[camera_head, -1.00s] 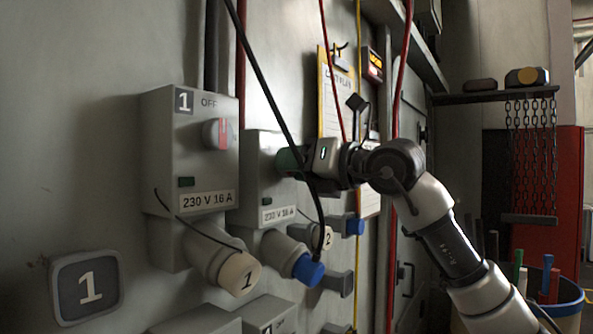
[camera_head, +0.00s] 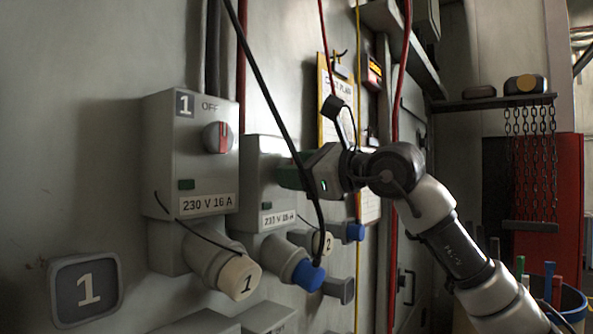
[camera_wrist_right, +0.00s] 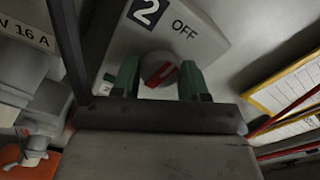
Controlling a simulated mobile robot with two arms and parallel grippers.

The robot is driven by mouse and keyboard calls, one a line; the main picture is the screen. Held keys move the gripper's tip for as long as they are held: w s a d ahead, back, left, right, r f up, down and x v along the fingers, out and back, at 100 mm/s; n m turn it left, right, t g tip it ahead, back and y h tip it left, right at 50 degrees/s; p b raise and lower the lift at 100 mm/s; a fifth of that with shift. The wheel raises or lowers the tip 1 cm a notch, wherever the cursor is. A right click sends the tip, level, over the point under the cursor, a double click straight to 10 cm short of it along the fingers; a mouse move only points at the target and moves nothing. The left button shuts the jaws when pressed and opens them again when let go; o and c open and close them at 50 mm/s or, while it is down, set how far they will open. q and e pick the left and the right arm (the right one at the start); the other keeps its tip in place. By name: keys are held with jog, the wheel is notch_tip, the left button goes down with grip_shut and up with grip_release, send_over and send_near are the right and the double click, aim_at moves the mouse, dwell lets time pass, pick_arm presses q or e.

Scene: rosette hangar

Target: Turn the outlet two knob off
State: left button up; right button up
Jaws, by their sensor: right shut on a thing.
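The outlet two box (camera_head: 260,190) is on the wall behind the outlet one box in the head view. Its knob is hidden there by my right gripper (camera_head: 290,177). In the right wrist view, the outlet two knob (camera_wrist_right: 160,69) is round and grey with a red mark that lies slanted. The "2" plate and the word OFF show above it on the box face (camera_wrist_right: 195,45). The green fingers of my right gripper (camera_wrist_right: 158,82) are on either side of the knob, shut on it. My left gripper is in neither view.
The outlet one box (camera_head: 190,150), with its red-marked knob (camera_head: 217,138), stands nearer on the left. A black cable (camera_head: 275,110) hangs across the front of outlet two, close to my gripper. A blue plug (camera_head: 309,275) is below. A shelf (camera_head: 495,102) is at right.

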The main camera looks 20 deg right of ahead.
jog(key=shift+n, duration=0.7)
jog(key=o, duration=0.9)
jog(key=b+v, duration=0.4)
jog(key=v, duration=0.7)
jog(key=shift+w, duration=0.1)
